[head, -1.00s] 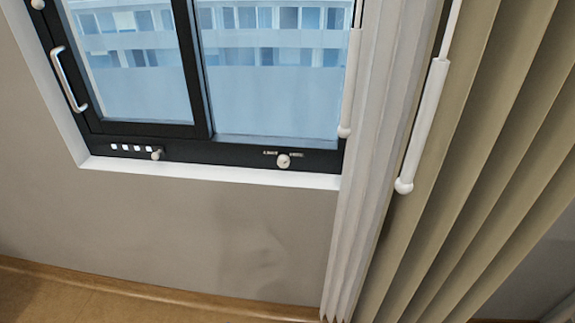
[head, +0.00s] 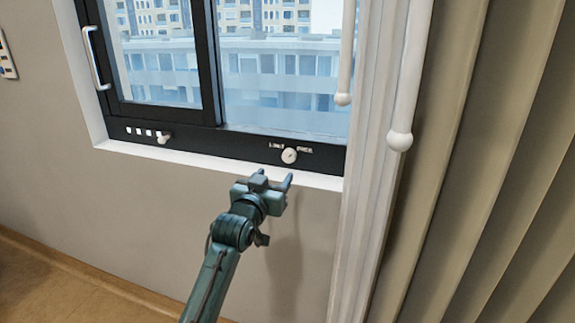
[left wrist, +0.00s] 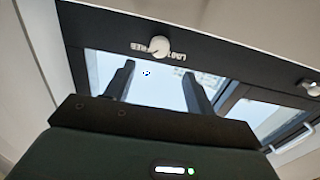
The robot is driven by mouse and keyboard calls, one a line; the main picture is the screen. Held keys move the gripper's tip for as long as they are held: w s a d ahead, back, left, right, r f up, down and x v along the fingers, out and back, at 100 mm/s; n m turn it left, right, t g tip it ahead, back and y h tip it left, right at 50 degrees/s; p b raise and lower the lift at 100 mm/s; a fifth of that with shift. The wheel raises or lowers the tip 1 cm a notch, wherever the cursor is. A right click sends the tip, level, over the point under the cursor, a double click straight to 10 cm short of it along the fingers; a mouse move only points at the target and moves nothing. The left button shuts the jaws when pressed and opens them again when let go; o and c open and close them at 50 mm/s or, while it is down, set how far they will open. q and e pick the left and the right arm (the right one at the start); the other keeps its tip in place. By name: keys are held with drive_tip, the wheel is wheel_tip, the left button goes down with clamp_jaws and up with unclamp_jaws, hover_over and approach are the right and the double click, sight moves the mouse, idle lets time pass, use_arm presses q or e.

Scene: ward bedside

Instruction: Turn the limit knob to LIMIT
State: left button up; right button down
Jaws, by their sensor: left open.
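The limit knob (head: 289,155) is a small round white knob on the black lower frame of the window. Small white lettering stands on both sides of it; the left word looks like LIMIT, the right one like FREE. In the left wrist view the knob (left wrist: 159,45) shows upside down, beyond the fingertips. My left gripper (head: 272,180) is open and empty, just below the knob and apart from it. Its two fingers (left wrist: 158,78) stand spread in the left wrist view. My right gripper is in neither view.
A second white knob (head: 164,138) with several small white marks sits further left on the frame. A white handle (head: 94,58) is on the sliding sash. White wands (head: 402,120) and pleated curtains (head: 480,200) hang at the right. The white sill (head: 200,160) runs below the frame.

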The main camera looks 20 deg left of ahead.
sight(288, 159)
use_arm(q)
drive_tip(key=w+b, duration=0.1)
drive_tip(key=w, duration=0.8)
drive_tip(key=shift+d+f, duration=0.1)
drive_tip(key=shift+d, duration=0.05)
drive_tip(key=shift+w+b, duration=0.35)
drive_tip(key=shift+w, duration=0.5)
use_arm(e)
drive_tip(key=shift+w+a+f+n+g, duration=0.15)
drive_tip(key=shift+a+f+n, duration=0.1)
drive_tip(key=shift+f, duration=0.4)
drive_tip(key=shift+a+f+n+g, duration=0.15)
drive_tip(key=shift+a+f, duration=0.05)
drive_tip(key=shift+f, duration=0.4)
use_arm(q)
drive_tip(key=c, duration=1)
drive_tip(key=shift+o, duration=0.2)
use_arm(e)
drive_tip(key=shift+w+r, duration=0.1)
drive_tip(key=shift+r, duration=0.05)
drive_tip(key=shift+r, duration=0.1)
